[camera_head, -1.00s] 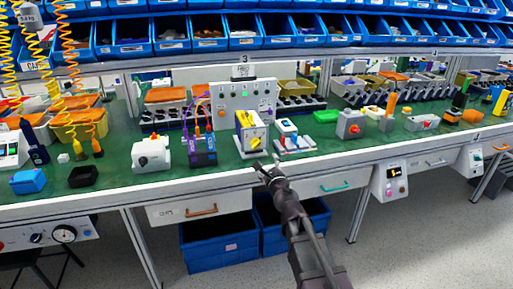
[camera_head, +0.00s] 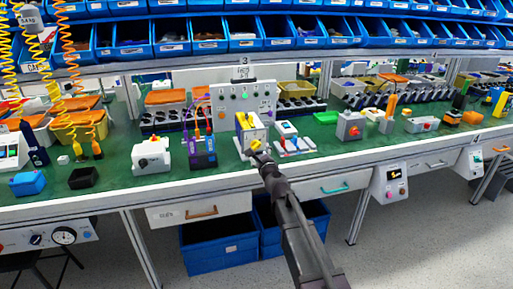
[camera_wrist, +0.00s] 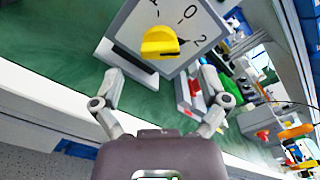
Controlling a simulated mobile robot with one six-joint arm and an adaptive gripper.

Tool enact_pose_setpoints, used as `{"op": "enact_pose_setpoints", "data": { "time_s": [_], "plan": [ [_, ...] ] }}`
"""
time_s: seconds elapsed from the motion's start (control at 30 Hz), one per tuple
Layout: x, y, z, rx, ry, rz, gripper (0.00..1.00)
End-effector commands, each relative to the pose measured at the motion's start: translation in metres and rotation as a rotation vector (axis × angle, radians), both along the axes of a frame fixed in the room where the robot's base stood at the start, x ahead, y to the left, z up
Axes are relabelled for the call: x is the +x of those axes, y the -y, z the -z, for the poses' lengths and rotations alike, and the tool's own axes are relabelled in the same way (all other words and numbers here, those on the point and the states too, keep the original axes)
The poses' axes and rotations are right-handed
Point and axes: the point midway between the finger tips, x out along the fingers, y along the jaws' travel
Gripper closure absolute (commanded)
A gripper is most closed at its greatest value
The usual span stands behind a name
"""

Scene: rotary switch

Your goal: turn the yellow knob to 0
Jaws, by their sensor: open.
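The yellow knob (camera_wrist: 160,43) sits on the pale dial face (camera_wrist: 190,30) of a box-shaped switch unit. A printed 0 and a 2 show beside the knob, on its right side in the tilted wrist view. A dark line marks the knob's lower right part; I cannot tell for certain which number it points to. In the head view the switch unit (camera_head: 242,142) stands at the bench's front edge. My gripper (camera_wrist: 160,75) is open and empty, its fingers spread to either side just short of the knob.
A small unit with blue and red parts (camera_head: 288,130) stands close on the right. A grey box with a red knob (camera_head: 350,126) is farther right.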

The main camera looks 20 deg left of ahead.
Motion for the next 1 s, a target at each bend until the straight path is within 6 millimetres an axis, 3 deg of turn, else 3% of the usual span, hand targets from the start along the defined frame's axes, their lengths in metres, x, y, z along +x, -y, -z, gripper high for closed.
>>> {"op": "enact_pose_setpoints", "data": {
  "time_s": [0.1,0.3,0.8,0.87,1.0],
  "plan": [
    [0.018,-0.011,0.0,0.0,0.0,0.0,0.06],
    [0.035,-0.022,0.0,0.0,0.0,0.0,0.06],
    [0.042,-0.026,0.0,0.0,0.0,0.0,0.06],
    [0.042,-0.026,0.0,0.0,0.0,0.0,0.21],
    [0.042,-0.026,0.0,0.0,0.0,0.0,0.62]
  ]
}}
